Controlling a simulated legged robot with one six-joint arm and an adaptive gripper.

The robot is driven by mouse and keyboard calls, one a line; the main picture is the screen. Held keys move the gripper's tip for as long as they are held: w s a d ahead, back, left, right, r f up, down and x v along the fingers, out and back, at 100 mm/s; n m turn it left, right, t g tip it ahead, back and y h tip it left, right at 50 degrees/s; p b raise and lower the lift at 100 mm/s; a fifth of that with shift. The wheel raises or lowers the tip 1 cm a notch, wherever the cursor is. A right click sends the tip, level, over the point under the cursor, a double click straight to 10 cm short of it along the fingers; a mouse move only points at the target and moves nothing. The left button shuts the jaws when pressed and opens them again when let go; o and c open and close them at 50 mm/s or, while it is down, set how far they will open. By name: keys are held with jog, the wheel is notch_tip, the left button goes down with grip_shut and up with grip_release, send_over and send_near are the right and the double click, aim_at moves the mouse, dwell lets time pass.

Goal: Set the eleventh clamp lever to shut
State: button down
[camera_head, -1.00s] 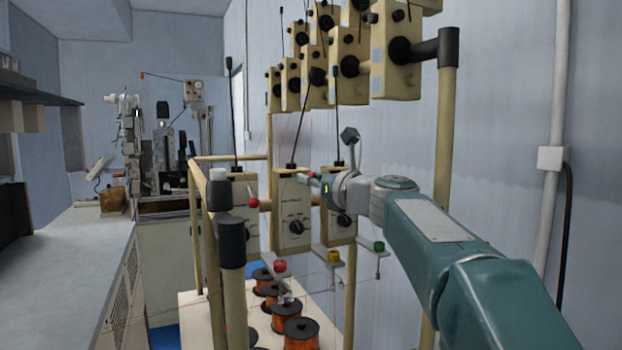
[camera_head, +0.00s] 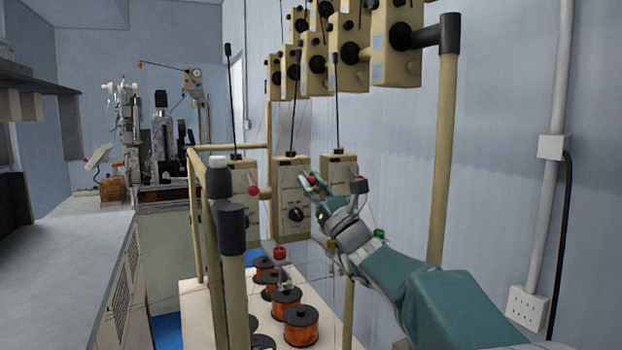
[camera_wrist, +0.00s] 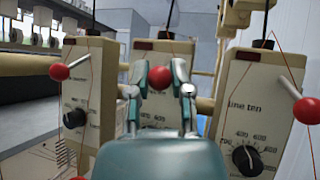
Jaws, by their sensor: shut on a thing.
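My gripper (camera_wrist: 160,84) is shut on a red ball knob (camera_wrist: 160,77) of a clamp lever, in the middle of the wrist view. In the head view my gripper (camera_head: 316,184) is at the right edge of the middle cream tension box (camera_head: 291,190). The held lever's stem and most of the box behind it are hidden in the wrist view, so its label cannot be read. To the right, the box marked "Line ten" (camera_wrist: 243,110) has its own red-knobbed lever (camera_wrist: 307,111). The left box (camera_wrist: 97,85) has another red-knobbed lever (camera_wrist: 60,72).
A cream rail frame with a black-capped post (camera_head: 231,215) stands at the near left. Copper-wire spools (camera_head: 301,326) stand below on a pale board. More tension boxes (camera_head: 397,45) hang above. Thin wires and rods run upward from the boxes.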

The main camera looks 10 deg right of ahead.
jog(key=shift+w+f+n+t+y, duration=0.2)
jog(key=shift+f+n+y, duration=0.15)
jog(key=shift+y, duration=0.2)
jog(key=shift+w+f+n+t+y, duration=0.1)
jog(key=shift+f+n+t+y, duration=0.2)
jog(key=shift+y, duration=0.25)
jog(key=shift+g, duration=0.3)
jog(key=c, duration=0.5)
grip_release()
jog(key=shift+s+r+n, duration=0.1)
jog(key=shift+n, duration=0.15)
jog(key=v, duration=1.2)
jog(key=shift+a, duration=0.1)
